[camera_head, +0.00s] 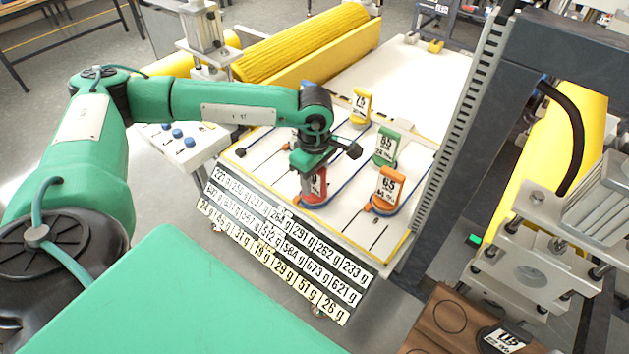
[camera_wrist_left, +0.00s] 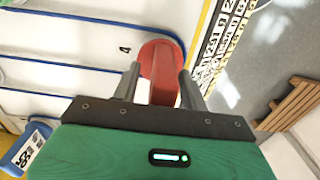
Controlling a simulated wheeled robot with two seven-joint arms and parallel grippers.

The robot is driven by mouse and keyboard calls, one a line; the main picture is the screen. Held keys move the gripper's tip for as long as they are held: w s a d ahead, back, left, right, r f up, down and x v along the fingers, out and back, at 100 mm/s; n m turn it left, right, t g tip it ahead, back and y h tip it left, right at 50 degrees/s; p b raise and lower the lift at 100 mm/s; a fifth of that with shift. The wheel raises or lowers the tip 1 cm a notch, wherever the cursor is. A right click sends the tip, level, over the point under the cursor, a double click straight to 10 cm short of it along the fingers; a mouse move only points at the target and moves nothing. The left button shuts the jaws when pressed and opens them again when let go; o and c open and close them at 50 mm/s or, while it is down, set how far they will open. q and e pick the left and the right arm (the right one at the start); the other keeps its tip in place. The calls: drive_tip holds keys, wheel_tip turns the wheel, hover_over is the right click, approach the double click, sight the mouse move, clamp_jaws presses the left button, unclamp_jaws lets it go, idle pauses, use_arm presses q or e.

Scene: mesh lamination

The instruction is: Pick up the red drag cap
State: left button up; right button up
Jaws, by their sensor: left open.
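The red drag cap (camera_head: 314,199) stands on the white board near its front edge, partly hidden under my left gripper (camera_head: 312,172). In the left wrist view the red cap (camera_wrist_left: 161,58) has a rounded top end and lies between the two fingers of my left gripper (camera_wrist_left: 160,88). The fingers are apart, one on each side of the cap. Whether they touch it cannot be told. My right gripper does not show.
An orange cap (camera_head: 388,190), a green cap (camera_head: 384,147) and a yellow cap (camera_head: 361,105) stand on the board (camera_head: 350,243). A blue labelled cap (camera_wrist_left: 27,150) shows in the wrist view. A strip of gram labels (camera_head: 285,245) runs along the front. A dark frame post (camera_head: 461,140) rises at right.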

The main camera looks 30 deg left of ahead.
use_arm(q)
clamp_jaws()
drive_tip(key=shift+r, duration=0.15)
